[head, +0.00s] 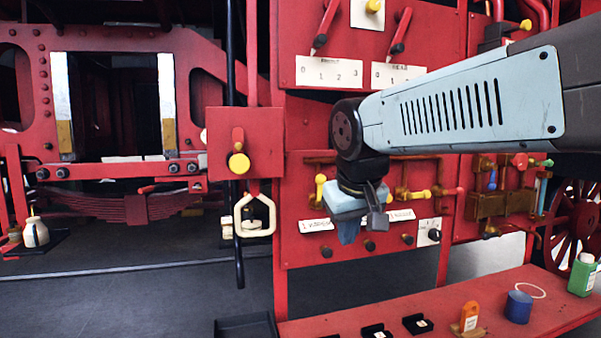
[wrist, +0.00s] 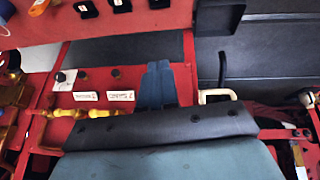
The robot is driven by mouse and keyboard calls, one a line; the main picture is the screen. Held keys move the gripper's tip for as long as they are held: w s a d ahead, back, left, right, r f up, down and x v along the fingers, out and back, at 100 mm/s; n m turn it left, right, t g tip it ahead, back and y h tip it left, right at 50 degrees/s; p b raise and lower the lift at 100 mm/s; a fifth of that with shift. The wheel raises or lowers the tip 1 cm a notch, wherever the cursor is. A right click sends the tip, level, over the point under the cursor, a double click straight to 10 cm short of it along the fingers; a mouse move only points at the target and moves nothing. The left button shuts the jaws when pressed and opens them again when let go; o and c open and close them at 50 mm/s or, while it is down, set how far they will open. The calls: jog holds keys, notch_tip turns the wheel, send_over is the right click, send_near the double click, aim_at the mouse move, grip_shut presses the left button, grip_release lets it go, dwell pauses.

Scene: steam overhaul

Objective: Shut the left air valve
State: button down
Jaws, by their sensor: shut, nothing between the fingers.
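Two small yellow-handled valves sit on the red panel. The left one (head: 320,188) has its handle upright, and the right one (head: 415,194) has its handle lying sideways. A white label (head: 316,226) is under the left and another (head: 400,215) under the right; I cannot read them clearly. My gripper (head: 348,236) hangs fingers down in front of the panel, just right of the left valve. Its blue fingers are together and empty, also in the wrist view (wrist: 158,84). In that view a yellow handle (wrist: 95,113) shows left of the fingers; no second handle is distinguishable.
A red box with a yellow knob (head: 239,163) and a cream loop handle (head: 255,215) stand left of my gripper. Below right, a red shelf (head: 400,322) carries a blue cylinder (head: 517,307), an orange item (head: 469,317) and a green bottle (head: 583,274).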

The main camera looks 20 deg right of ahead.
jog(key=w+a+r+h, duration=0.3)
jog(key=w+r, duration=1.2)
jog(key=w, duration=0.3)
jog(key=shift+w+a+r, duration=0.15)
send_near(320, 191)
jog(key=w+f, duration=0.2)
jog(key=w, duration=0.1)
jog(key=shift+f, duration=0.35)
